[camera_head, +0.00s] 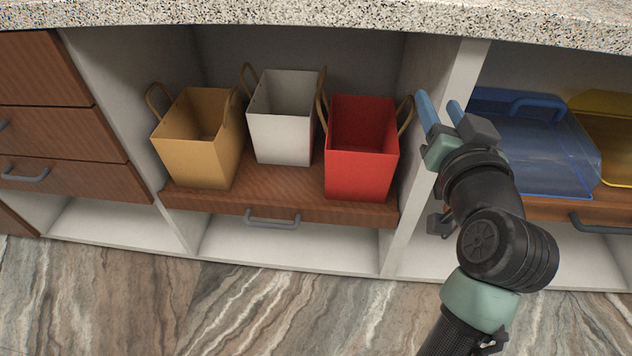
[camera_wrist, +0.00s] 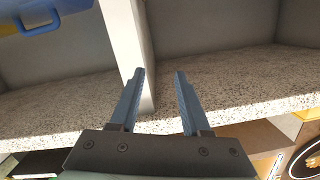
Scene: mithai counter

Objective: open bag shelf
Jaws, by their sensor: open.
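The bag shelf (camera_head: 285,187) is a brown wooden pull-out board under the counter with a grey bar handle (camera_head: 272,219) at its front edge. A tan bag (camera_head: 196,160), a white bag (camera_head: 282,135) and a red bag (camera_head: 359,172) stand on it, each with brown loop handles. My gripper (camera_head: 440,108) is open and empty, to the right of the red bag in front of the white divider and well away from the shelf handle. The wrist view shows its two blue fingers (camera_wrist: 158,100) apart with nothing between them. The shelf handle is not visible there.
A white divider (camera_head: 455,75) separates the bag bay from the right bay, which holds a blue clear bin (camera_head: 545,150) and a yellow one (camera_head: 612,130). Brown drawers (camera_head: 62,135) are on the left. The speckled countertop (camera_head: 320,20) overhangs above. The marbled floor (camera_head: 200,310) in front is clear.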

